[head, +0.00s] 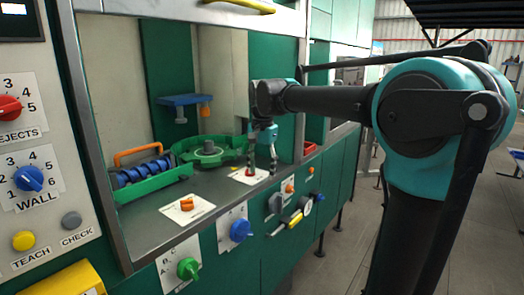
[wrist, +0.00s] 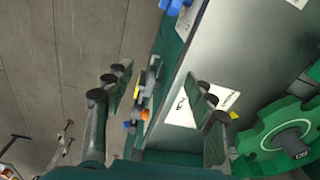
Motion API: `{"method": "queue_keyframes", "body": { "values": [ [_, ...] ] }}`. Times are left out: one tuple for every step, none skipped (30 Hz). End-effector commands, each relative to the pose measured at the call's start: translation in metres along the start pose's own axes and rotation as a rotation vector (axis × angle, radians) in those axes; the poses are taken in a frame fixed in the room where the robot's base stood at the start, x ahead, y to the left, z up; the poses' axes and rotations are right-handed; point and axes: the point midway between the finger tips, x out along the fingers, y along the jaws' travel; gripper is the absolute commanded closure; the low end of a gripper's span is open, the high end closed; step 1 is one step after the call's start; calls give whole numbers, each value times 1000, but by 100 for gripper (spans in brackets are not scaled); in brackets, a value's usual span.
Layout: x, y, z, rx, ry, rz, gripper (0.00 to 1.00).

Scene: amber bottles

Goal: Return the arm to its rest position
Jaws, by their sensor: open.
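My arm reaches from the right of the head view to the machine's bay. My gripper (head: 262,170) points down over the front edge of the bay's grey deck (head: 140,222). In the wrist view my gripper (wrist: 160,97) has its two dark fingers wide apart, with nothing held between them. The gap lies over the deck's front edge and the green front panel. In the head view the fingers overlap a white label card with a red part. I cannot tell the exact height above the deck. No amber bottle is clearly seen.
A green round turntable (head: 208,150) and a green tray with blue rollers (head: 145,172) stand in the bay. Knobs, including a blue one (head: 241,230), line the front panel. A metal post (head: 95,130) frames the bay. Open grey floor (wrist: 60,60) lies outside.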

Motion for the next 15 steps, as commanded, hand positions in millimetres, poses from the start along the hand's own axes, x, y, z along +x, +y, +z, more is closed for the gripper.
{"method": "queue_keyframes", "body": {
  "values": [
    [11, 10, -3, -14, 8, -9, 44],
    [17, 16, -4, -27, 12, -13, 44],
    [26, 25, -6, -45, 19, -20, 44],
    [33, 32, -7, -58, 25, -26, 44],
    [40, 39, -8, -74, 32, -32, 44],
    [51, 50, -9, -96, 41, -39, 44],
    [60, 59, -9, -114, 50, -45, 44],
    [70, 69, -9, -134, 60, -52, 44],
    [85, 85, -9, -164, 74, -59, 44],
    [97, 98, -8, -188, 88, -66, 44],
    [110, 112, -6, -214, 101, -72, 44],
    [128, 132, -2, -250, 123, -79, 44],
    [142, 147, 2, -279, 139, -83, 44],
    [155, 162, 6, -307, 156, -86, 44],
    [171, 181, 12, -343, 178, -89, 44]
  ]
}}
